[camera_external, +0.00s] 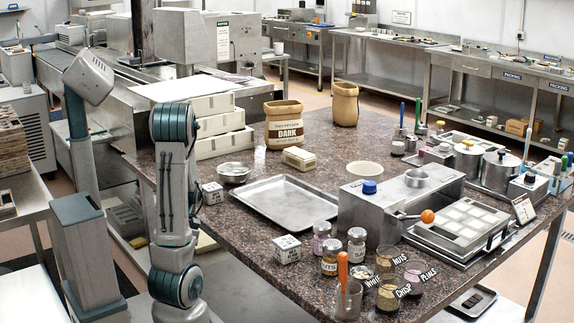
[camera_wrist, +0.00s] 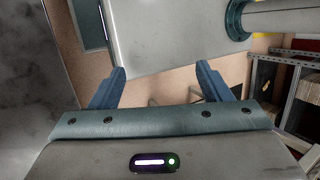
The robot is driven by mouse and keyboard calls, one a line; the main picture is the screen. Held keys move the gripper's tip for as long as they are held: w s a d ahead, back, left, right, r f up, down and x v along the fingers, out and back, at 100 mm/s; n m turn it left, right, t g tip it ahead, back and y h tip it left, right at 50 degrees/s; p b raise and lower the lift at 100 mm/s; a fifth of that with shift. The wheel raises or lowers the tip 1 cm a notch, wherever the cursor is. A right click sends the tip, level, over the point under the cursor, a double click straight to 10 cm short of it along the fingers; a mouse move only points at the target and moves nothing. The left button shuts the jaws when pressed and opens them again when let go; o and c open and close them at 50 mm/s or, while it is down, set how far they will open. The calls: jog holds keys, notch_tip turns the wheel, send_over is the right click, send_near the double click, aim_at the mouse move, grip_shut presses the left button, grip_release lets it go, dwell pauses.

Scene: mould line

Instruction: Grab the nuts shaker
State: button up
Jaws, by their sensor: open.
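The nuts shaker (camera_external: 331,262) is a clear jar with a grey metal lid and a light label reading "UTS", the first letter not legible. It stands upright near the front edge of the dark speckled table (camera_external: 275,290) in the external view. A pink-filled shaker (camera_external: 321,235) stands just behind it, and another lidded shaker (camera_external: 357,245) stands to its right. My gripper (camera_wrist: 161,80) shows in the wrist view with its two blue fingers apart and nothing between them. My arm hangs left of the table; my gripper is out of the external view. The wrist view shows no shaker.
A glass holding an orange-handled tool (camera_external: 343,275) stands right in front of the shaker. Open cups, including one marked "NUTS" (camera_external: 388,258), stand to its right. A white labelled box (camera_external: 286,249) lies to its left. A metal tray (camera_external: 281,200) lies behind.

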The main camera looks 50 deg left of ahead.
notch_tip(320, 180, up, 12)
jog(key=w+d+n+p, duration=0.2)
jog(key=d+n+p, duration=0.1)
jog(key=p, duration=0.8)
jog(key=w+d+r+t+y+p, duration=0.15)
jog(key=w+d, duration=0.25)
jog(key=w, duration=0.4)
jog(key=w+d+r+y+p, duration=0.2)
jog(key=w+d+r, duration=0.15)
jog(key=w, duration=0.45)
notch_tip(320, 180, up, 7)
jog(key=m+t+p, duration=0.1)
jog(key=t+p, duration=0.2)
jog(key=t, duration=0.1)
send_over(330, 242)
jog(key=shift+s+a+f+h, duration=0.1)
jog(key=shift+a+h, duration=0.05)
jog(key=shift+h, duration=0.3)
jog(key=shift+d+f, duration=0.15)
jog(key=shift+d, duration=0.1)
notch_tip(330, 242, down, 8)
jog(key=shift+f, duration=2.75)
